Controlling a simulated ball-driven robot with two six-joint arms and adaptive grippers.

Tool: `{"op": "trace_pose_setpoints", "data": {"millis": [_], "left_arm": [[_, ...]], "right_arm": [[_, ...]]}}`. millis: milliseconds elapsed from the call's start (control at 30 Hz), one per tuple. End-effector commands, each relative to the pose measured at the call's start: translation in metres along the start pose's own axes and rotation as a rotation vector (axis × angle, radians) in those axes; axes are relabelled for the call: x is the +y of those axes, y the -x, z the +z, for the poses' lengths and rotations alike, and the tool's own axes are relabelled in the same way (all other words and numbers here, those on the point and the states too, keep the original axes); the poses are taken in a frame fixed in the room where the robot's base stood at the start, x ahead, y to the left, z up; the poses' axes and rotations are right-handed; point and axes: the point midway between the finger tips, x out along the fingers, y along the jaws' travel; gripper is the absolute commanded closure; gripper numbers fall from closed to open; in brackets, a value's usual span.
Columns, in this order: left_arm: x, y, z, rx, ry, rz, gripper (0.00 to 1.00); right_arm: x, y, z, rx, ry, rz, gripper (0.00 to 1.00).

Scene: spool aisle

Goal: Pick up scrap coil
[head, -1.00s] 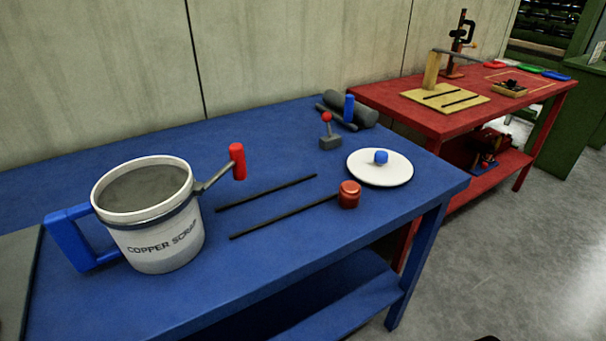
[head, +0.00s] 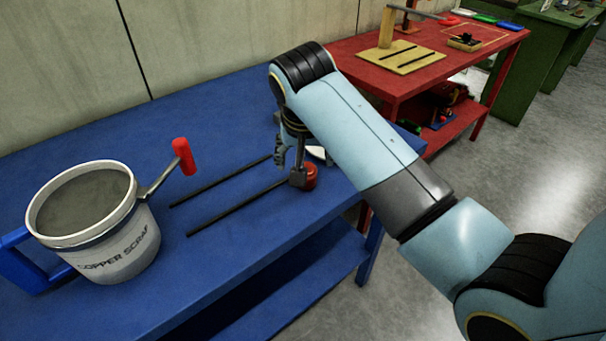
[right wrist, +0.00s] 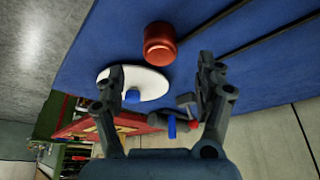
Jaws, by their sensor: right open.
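The scrap coil (head: 311,176), a small copper-red cylinder, stands on the blue table near its front edge, at the right end of a black rod. In the head view my right gripper (head: 290,165) hangs over the table right beside the coil and partly covers it. In the right wrist view the coil (right wrist: 160,43) lies ahead, beyond the open fingers (right wrist: 160,72), with nothing between them. I cannot tell the exact gap to the coil. My left gripper is not in view.
A white bucket (head: 115,245) marked "COPPER SCRAP", with a red-handled lever (head: 184,156), stands at the left. Two black rods (head: 235,207) lie on the table. A white disc (right wrist: 150,86) with a blue knob lies near the coil. A red table (head: 440,60) stands behind.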

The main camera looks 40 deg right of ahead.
Motion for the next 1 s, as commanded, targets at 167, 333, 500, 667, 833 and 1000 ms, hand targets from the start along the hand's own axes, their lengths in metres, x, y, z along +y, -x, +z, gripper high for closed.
{"op": "trace_pose_setpoints", "data": {"millis": [167,333,500,667,833,1000], "left_arm": [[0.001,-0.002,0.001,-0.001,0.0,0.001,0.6],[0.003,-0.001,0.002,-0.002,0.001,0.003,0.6],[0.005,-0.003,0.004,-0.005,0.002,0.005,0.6],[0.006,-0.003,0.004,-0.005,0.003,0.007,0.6],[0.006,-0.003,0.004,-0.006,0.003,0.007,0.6],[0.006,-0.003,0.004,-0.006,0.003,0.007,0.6]], "right_arm": [[0.0,-0.017,0.0,0.0,0.001,0.0,0.28],[0.0,-0.039,-0.003,-0.001,0.002,0.001,0.28],[0.0,-0.064,-0.003,0.0,0.002,0.0,0.28],[0.0,-0.069,-0.003,0.0,0.001,-0.002,0.28],[0.0,-0.068,-0.003,0.0,0.001,-0.002,0.34],[0.0,-0.068,-0.003,0.0,0.002,-0.001,0.56]]}}
